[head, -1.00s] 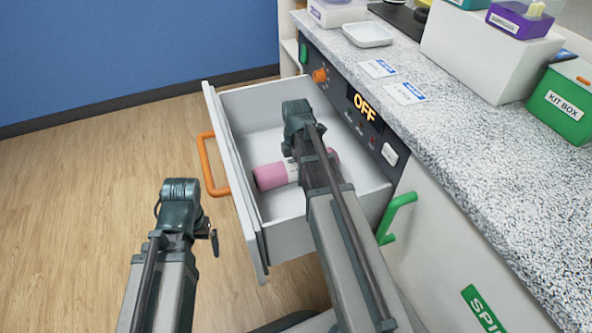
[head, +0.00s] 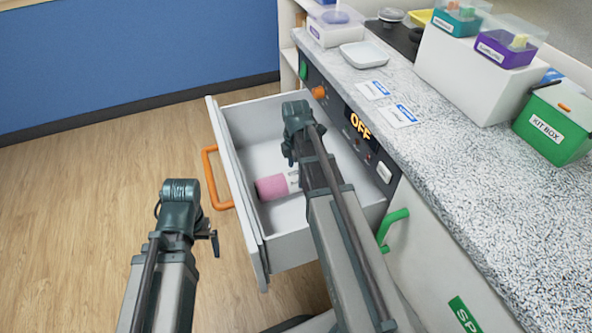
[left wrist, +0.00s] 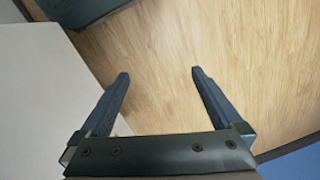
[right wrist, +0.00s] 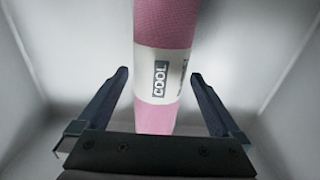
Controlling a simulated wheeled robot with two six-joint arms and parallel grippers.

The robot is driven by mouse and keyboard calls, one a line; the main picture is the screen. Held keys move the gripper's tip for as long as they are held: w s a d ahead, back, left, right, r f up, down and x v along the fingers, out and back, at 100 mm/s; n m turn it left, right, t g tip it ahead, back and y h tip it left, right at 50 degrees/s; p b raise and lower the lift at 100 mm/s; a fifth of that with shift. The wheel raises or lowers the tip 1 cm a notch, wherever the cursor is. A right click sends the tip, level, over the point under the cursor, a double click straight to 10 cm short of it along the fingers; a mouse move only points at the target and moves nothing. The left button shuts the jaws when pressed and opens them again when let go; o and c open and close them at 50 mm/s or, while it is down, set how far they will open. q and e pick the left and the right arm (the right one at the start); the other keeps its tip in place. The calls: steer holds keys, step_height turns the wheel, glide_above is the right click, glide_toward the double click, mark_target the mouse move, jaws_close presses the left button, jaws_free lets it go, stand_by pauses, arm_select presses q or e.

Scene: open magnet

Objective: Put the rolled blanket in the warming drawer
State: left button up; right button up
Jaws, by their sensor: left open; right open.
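The rolled blanket (head: 271,187), pink with a white band, lies on the floor of the open warming drawer (head: 287,247). Its far part is hidden behind my right arm in the head view. In the right wrist view the blanket (right wrist: 165,25) shows the word COOL on its band. My right gripper (right wrist: 158,72) is open over the drawer, with a finger to either side of the blanket and visible gaps between. My left gripper (left wrist: 158,70) is open and empty, outside the drawer over the wooden floor.
The drawer's orange handle (head: 212,178) faces left. The control panel display (head: 361,126) reads OFF. A green handle (head: 392,229) sits on the cabinet beside the drawer. The counter holds a white tray (head: 365,54), cards and a green kit box (head: 555,123). The floor at left is clear.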

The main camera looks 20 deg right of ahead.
mark_target(296, 180)
step_height(296, 180, up, 7)
steer(key=p, duration=0.5)
steer(key=shift+p, duration=0.35)
steer(key=shift+f, duration=0.1)
steer(key=shift+f, duration=0.15)
step_height(296, 180, down, 12)
steer(key=b, duration=1.2)
steer(key=shift+r, duration=0.25)
